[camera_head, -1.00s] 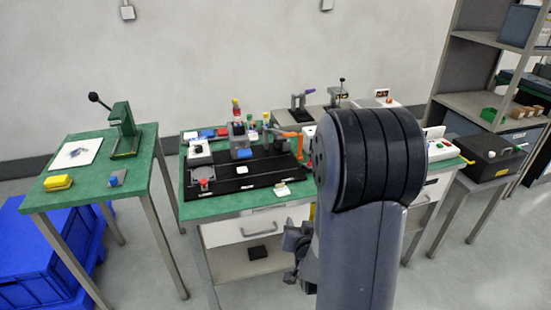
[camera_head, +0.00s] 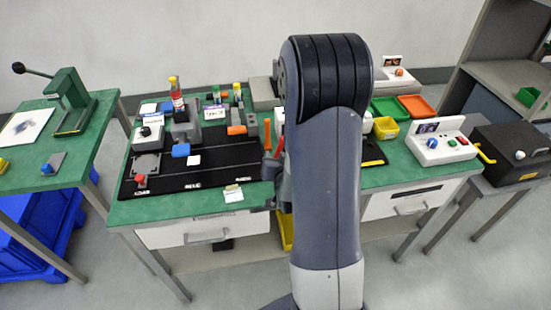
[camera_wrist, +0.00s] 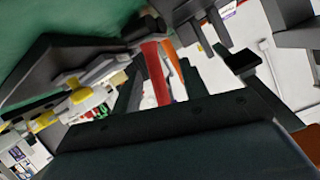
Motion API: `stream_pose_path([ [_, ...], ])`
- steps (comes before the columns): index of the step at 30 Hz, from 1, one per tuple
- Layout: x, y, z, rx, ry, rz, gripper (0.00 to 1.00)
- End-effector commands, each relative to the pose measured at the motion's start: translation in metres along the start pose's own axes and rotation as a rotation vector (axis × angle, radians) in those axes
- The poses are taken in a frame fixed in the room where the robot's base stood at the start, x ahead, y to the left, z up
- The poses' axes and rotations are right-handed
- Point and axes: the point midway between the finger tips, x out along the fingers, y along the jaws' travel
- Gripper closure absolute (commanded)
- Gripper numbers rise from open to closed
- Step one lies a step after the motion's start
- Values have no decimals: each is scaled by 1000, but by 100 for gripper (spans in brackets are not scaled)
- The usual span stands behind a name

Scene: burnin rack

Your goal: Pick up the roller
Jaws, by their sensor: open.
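I cannot clearly make out a roller. In the head view my gripper (camera_head: 284,192) is mostly hidden behind my arm, near the front of the green bench.
The black mat (camera_head: 218,172) on the green bench (camera_head: 150,214) holds blocks, bottles and fixtures. To the right are a yellow bin (camera_head: 385,128), an orange tray (camera_head: 416,105) and a white button box (camera_head: 440,148). A green lever press (camera_head: 72,100) stands on the left table.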

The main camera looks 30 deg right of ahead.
Motion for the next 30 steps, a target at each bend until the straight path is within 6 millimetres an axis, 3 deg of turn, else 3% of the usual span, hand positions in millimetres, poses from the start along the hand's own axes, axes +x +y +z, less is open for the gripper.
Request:
stream_pose_path([
  [8, 16, 2, 0, 0, 0, 1, 58],
  [19, 56, 8, 2, 0, 0, 0, 58],
  [30, 60, 8, 3, 0, 0, 0, 62],
])
